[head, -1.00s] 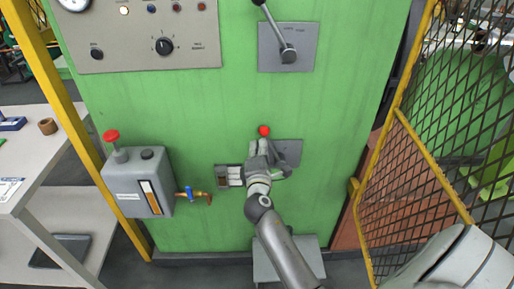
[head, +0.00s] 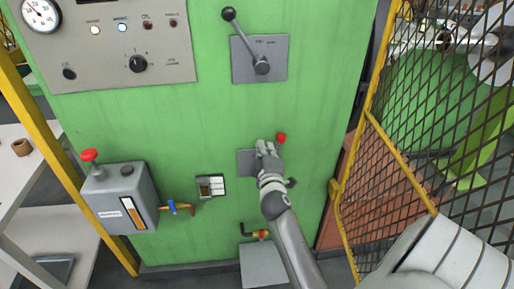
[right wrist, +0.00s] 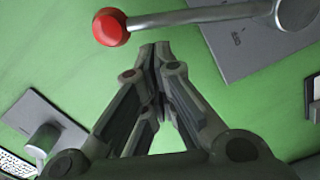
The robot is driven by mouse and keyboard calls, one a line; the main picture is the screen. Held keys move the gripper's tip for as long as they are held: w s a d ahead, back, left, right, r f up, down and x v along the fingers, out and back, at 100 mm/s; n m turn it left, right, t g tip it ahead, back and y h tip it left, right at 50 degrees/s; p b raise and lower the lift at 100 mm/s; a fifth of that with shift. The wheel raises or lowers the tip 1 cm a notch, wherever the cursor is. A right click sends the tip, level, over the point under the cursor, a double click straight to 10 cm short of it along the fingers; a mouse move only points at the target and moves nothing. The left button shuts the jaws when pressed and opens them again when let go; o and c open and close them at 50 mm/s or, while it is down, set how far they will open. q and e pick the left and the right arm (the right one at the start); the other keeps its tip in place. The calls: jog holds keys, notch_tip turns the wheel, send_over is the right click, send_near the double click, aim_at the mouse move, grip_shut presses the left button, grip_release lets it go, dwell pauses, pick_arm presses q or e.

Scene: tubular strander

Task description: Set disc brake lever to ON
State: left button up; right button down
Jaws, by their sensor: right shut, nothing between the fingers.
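The lever with a red ball knob (head: 281,138) is on the lower grey plate (head: 245,160) of the green cabinet. Its knob stands just right of my right gripper (head: 267,146), which is shut and empty. The hand hides most of the lever's rod and pivot in the head view. In the right wrist view the red knob (right wrist: 111,27) and its rod lie across the top, beside the shut fingertips (right wrist: 155,48). A gap shows between fingertips and knob there. The plate's markings (right wrist: 238,38) are too small to read. My left gripper is out of view.
A black-knobbed lever (head: 262,66) is on the upper plate. A small switch box (head: 211,187) and a grey tank (head: 120,198) with a red top knob are on the left. A yellow-framed mesh guard (head: 385,190) stands on the right.

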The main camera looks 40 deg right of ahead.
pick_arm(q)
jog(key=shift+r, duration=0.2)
pick_arm(e)
jog(key=shift+s+d+f+m, duration=0.1)
jog(key=shift+s+d+m, duration=0.25)
jog(key=shift+d+m, duration=0.3)
